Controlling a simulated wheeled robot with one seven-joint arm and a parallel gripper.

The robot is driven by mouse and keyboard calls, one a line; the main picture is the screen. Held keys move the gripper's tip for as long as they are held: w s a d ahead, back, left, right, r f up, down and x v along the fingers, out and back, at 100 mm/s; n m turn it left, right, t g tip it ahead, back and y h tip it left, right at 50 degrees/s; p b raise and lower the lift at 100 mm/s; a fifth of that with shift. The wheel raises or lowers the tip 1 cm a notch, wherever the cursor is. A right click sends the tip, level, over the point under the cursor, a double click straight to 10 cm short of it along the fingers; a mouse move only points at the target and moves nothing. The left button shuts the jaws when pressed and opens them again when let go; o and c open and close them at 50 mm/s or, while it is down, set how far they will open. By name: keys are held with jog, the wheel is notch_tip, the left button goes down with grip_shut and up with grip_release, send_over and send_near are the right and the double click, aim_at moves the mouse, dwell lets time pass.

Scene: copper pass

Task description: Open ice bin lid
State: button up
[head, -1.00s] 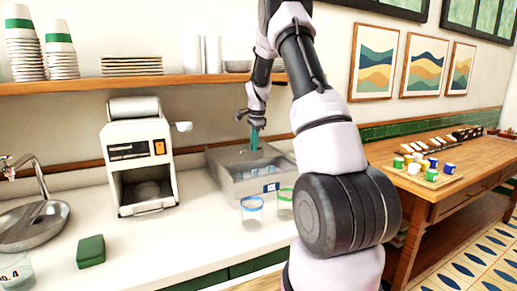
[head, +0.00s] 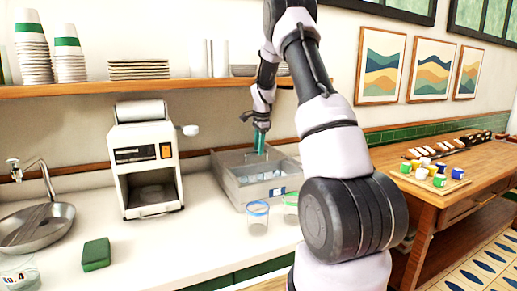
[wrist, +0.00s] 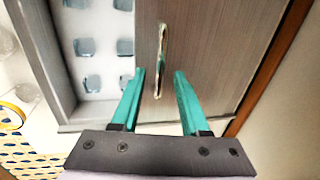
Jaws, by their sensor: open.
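The grey metal ice bin (head: 246,197) stands on the white counter, its front label partly readable as ICE. Its lid (wrist: 207,45) is a flat brushed panel covering the right part of the opening in the wrist view. The left part is uncovered, and several ice cubes (wrist: 88,48) show inside. A shiny bar handle (wrist: 161,45) is on the lid. My gripper (wrist: 160,73) has teal fingers, spread apart at the near end of the handle, one on each side with gaps. In the head view my gripper (head: 260,143) points down over the bin's back part.
Two clear cups, one blue-rimmed (head: 257,218) and one green-rimmed (head: 291,208), stand close in front of the bin. A white machine (head: 146,162) stands left of it. A shelf (head: 130,87) with cups and plates runs above.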

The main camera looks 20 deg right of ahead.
notch_tip(320, 180, up, 10)
jog(key=s, duration=0.2)
jog(key=shift+r, duration=0.15)
dwell(0.4)
jog(key=s+a+r+n+t+y, duration=0.1)
jog(key=s+a+r+n, duration=0.2)
jog(key=s+a+r, duration=0.35)
jog(key=s+a+r+n+t, duration=0.25)
jog(key=s+r, duration=0.45)
jog(key=s, duration=0.4)
jog(key=s+a+n, duration=0.3)
jog(key=s+n, duration=0.1)
jog(key=s, duration=0.6)
jog(key=s+a+f+n+t+y, duration=0.1)
jog(key=s+a+n, duration=0.2)
jog(key=s, duration=0.7)
jog(key=shift+a+n, duration=0.3)
jog(key=shift+n, duration=0.15)
jog(key=shift+o, duration=0.3)
jog(key=shift+f+t, duration=0.1)
jog(key=shift+t, duration=0.15)
